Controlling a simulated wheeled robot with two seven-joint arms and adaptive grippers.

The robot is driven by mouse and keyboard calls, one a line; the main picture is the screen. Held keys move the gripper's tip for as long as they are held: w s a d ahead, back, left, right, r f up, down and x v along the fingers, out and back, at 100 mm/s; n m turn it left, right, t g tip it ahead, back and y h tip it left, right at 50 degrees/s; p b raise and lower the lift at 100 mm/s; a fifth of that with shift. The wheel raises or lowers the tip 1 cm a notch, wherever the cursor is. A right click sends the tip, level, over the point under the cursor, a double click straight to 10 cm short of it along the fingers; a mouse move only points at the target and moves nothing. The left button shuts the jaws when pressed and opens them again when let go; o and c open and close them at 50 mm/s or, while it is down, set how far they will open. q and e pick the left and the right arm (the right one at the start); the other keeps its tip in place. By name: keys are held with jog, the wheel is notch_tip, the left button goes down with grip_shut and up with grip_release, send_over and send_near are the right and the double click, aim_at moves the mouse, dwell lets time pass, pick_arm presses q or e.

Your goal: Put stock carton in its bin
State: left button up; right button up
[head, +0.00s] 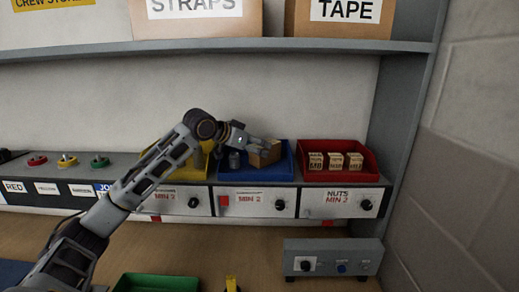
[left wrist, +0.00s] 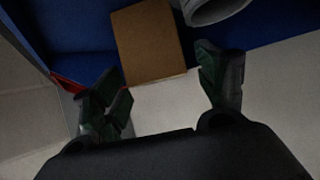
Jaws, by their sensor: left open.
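A small brown stock carton (head: 265,154) is at the blue bin (head: 283,172), the middle one on the shelf. My left gripper (head: 256,147) is at the carton, reaching in from the left. In the left wrist view the carton (left wrist: 150,42) lies against the blue bin (left wrist: 80,45), just beyond the fingertips. The left gripper (left wrist: 165,85) is open there, with a finger on each side and nothing between them. Whether a fingertip touches the carton I cannot tell. My right gripper is not in view.
A grey cylinder (head: 234,160) stands in the blue bin beside the carton. A red bin (head: 368,165) with 3 small cartons is at right, and a yellow bin (head: 189,172) is behind my arm at left. An upper shelf (head: 300,45) runs above.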

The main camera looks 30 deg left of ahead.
pick_arm(q)
jog(key=b+v, duration=0.2)
jog(key=v, duration=0.7)
jog(key=shift+s, duration=0.15)
jog(key=shift+r, duration=0.1)
dwell(0.5)
